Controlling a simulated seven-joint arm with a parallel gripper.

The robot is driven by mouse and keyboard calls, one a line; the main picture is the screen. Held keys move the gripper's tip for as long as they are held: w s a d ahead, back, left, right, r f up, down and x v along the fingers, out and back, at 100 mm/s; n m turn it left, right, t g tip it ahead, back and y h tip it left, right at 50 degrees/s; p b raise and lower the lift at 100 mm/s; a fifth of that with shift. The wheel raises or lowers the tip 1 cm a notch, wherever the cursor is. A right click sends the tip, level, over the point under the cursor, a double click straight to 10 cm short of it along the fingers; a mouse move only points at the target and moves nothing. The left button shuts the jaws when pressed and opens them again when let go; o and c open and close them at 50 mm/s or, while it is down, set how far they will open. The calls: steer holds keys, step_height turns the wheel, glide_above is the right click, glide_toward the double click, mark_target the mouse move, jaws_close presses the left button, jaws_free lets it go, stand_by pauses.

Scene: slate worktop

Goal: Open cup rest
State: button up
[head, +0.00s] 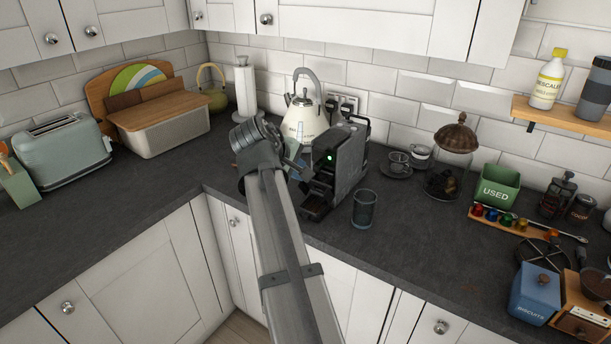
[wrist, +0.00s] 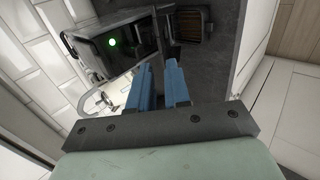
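In the head view my arm partly hides the machine's left side.
A cream kettle (head: 305,118) is close behind my gripper. A cup on a saucer (head: 397,164) and a glass dome (head: 452,160) are to the right. The worktop's front edge is near.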

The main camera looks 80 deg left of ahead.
steer(key=v, duration=0.5)
steer(key=shift+s+d+r, duration=0.2)
steer(key=shift+r, duration=0.05)
